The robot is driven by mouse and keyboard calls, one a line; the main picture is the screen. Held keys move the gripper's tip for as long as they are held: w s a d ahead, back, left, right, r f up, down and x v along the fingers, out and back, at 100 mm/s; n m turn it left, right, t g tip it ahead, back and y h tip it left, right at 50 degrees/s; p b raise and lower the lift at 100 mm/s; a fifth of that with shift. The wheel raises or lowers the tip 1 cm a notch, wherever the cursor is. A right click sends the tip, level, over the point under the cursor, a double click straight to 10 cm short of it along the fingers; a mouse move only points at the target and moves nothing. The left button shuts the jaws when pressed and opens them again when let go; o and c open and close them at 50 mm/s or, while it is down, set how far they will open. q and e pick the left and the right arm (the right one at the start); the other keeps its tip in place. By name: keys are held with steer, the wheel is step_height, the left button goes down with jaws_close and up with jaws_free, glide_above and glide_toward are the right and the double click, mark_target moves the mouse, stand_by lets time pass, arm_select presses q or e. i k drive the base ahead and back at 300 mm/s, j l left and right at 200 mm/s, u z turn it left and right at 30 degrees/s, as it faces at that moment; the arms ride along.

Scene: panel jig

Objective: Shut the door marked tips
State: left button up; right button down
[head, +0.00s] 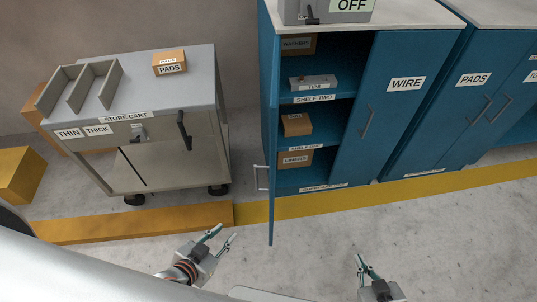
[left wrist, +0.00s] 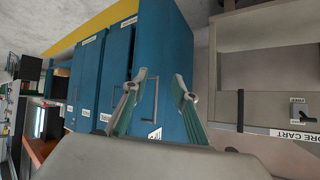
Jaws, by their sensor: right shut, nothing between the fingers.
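The blue cabinet (head: 355,100) has its left door (head: 271,150) swung open, seen almost edge-on in the head view; its face label is not visible there. The door's handle (head: 262,178) is on its left side. In the left wrist view, a blue door panel (left wrist: 166,40) with a handle (left wrist: 155,105) and a partly hidden white label (left wrist: 155,133) lies beyond the fingers; I cannot read that label. My left gripper (head: 228,236) is open and empty, left of the door's lower end; it shows in the wrist view (left wrist: 161,84). My right gripper (head: 363,264) is shut and empty over the floor.
The WIRE door (head: 390,95) is shut. Shelves inside hold a TIPS box (head: 312,82) and brown boxes (head: 297,124). The grey store cart (head: 160,110) stands at left, with a yellow bar (head: 130,222) on the floor before it. The floor before the cabinet is clear.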

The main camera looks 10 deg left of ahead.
mark_target(274, 88)
steer(key=i+j+z, duration=0.1)
steer(key=j, duration=0.2)
steer(key=i+j+z, duration=0.2)
steer(key=j, duration=0.45)
steer(key=k+j+z, duration=0.2)
steer(key=k+j, duration=0.1)
steer(key=k, duration=0.05)
